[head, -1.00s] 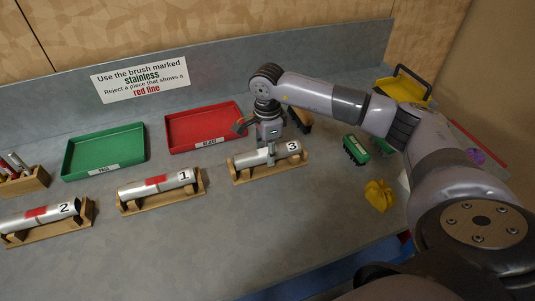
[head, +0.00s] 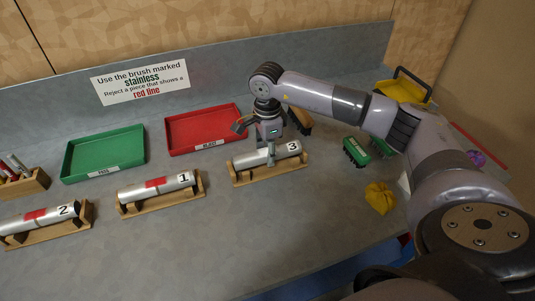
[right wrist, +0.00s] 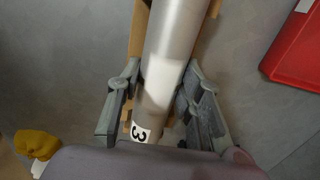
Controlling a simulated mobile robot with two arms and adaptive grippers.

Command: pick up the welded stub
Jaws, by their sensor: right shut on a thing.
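The metal stub marked 3 (head: 287,151) lies in a wooden cradle (head: 240,181); no red shows on its visible side. My right gripper (head: 271,160) comes down over the middle of it. In the right wrist view the fingers (right wrist: 160,100) are on both sides of stub 3 (right wrist: 172,45), shut on it. The stub still sits low at its cradle. Stub 1 (head: 178,182) and stub 2 (head: 55,213) lie in their own cradles to the left, each with a red band. My left gripper is not in view.
A green tray (head: 65,160) and a red tray (head: 240,112) stand behind the cradles. A wooden holder (head: 35,182) stands at far left. The front bench is clear.

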